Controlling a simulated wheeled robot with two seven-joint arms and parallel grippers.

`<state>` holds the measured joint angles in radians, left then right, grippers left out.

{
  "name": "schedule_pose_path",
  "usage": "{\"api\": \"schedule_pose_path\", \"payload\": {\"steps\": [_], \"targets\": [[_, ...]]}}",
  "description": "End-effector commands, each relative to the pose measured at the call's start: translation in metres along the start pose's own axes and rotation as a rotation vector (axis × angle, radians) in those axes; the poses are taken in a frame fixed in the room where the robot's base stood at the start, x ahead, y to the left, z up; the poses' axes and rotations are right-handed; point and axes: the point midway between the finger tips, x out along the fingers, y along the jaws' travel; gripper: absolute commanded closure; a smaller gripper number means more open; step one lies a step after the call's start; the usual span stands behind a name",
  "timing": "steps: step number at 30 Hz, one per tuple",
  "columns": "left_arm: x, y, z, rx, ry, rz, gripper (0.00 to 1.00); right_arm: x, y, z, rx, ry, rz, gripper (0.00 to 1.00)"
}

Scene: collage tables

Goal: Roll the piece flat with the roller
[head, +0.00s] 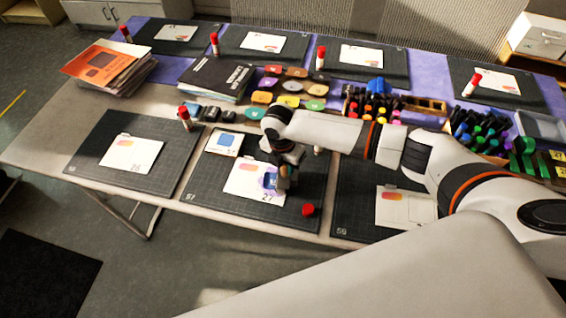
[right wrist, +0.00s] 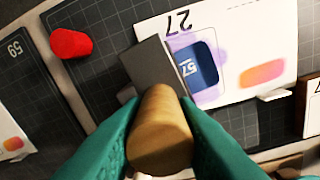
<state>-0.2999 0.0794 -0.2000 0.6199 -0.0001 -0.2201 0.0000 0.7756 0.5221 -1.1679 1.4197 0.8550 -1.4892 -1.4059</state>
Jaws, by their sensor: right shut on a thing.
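My right gripper (head: 283,182) is over the middle mat. In the right wrist view its green fingers (right wrist: 160,130) are shut on the wooden handle of the roller (right wrist: 160,115). The roller's grey head (right wrist: 152,65) is at the left edge of the blue piece (right wrist: 200,65), marked 57, and seems to cover part of it. I cannot tell whether they touch. The piece lies on the white card 27 (head: 245,178), with purple smears around it. In the head view the gripper hides part of the piece (head: 271,181). My left gripper is out of view.
A red cap (head: 308,210) lies on the dark cutting mat (head: 225,198), right of the card; it also shows in the right wrist view (right wrist: 70,43). A blue-pictured sample card (head: 223,142) lies at the mat's back. Mats with cards (head: 130,152) flank it. Coloured pads and markers stand behind.

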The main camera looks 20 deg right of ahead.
Motion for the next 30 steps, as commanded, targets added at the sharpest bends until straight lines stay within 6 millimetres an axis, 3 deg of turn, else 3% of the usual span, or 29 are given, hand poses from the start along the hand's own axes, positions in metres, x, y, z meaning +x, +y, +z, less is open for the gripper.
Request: {"api": "schedule_pose_path", "payload": {"steps": [30], "targets": [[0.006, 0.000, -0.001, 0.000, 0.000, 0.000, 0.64, -0.002, -0.035, 0.017, 0.000, 0.000, 0.000, 0.97]]}}
